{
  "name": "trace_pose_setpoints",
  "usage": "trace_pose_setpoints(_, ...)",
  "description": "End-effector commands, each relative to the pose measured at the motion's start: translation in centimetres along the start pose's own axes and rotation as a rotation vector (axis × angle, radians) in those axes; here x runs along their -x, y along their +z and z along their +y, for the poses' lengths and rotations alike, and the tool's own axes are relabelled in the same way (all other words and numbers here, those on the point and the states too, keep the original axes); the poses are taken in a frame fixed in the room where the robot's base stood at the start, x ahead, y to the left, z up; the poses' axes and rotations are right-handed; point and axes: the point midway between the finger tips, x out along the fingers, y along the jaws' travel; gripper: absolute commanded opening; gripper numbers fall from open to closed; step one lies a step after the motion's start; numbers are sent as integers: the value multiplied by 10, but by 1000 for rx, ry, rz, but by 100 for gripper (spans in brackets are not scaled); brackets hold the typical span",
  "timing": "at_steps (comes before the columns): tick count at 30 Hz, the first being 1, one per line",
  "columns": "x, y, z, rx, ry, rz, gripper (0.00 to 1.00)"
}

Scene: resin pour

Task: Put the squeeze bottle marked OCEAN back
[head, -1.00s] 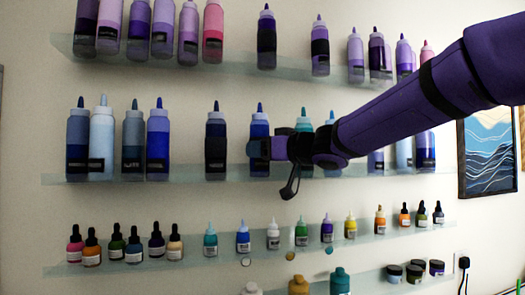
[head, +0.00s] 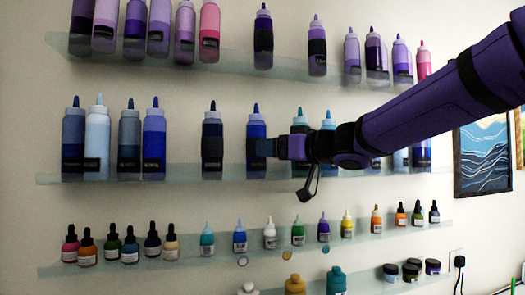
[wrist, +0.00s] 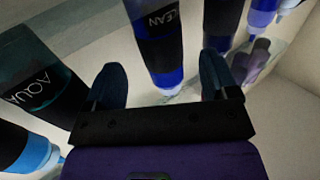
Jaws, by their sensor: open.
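The OCEAN squeeze bottle stands upright on the middle glass shelf (head: 225,171). In the head view it is the blue bottle (head: 256,130) with a dark band and a blue nozzle. In the wrist view its label on the blue bottle (wrist: 160,45) reads "CEAN", the first letter hidden. My gripper (head: 265,147) is at the bottle's right side in the head view and covers part of it. In the wrist view my gripper (wrist: 162,64) is open, one finger on each side of the bottle, with gaps to both. The bottle is not gripped.
A bottle marked AQUA (wrist: 45,85) stands close beside one finger. A dark navy bottle (head: 212,140) stands on the other side. More bottles fill the upper shelf (head: 340,78), and small dropper bottles line the lower shelf (head: 200,250).

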Motion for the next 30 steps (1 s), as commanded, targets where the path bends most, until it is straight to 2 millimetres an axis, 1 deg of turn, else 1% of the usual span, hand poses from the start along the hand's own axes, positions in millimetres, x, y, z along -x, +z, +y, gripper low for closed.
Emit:
trace_pose_setpoints(1, 12, -1, 0, 1, 2, 2, 80)
trace_pose_setpoints(3, 26, -1, 0, 1, 2, 2, 80)
trace_pose_setpoints(6, 43, -1, 0, 0, 2, 2, 80)
trace_pose_setpoints(9, 56, -1, 0, 2, 2, 1, 80)
trace_pose_setpoints(15, 69, 0, 0, -1, 0, 1, 80)
trace_pose_setpoints(22, 72, 0, 2, 1, 13, 2, 80)
trace_pose_setpoints(24, 79, -1, 7, 5, 58, 6, 80)
trace_pose_setpoints(26, 90, -1, 16, 8, 131, 7, 80)
trace_pose_setpoints(29, 120, 4, 36, 12, 308, -11, 80)
trace_pose_setpoints(30, 136, 9, 44, 8, 391, -30, 80)
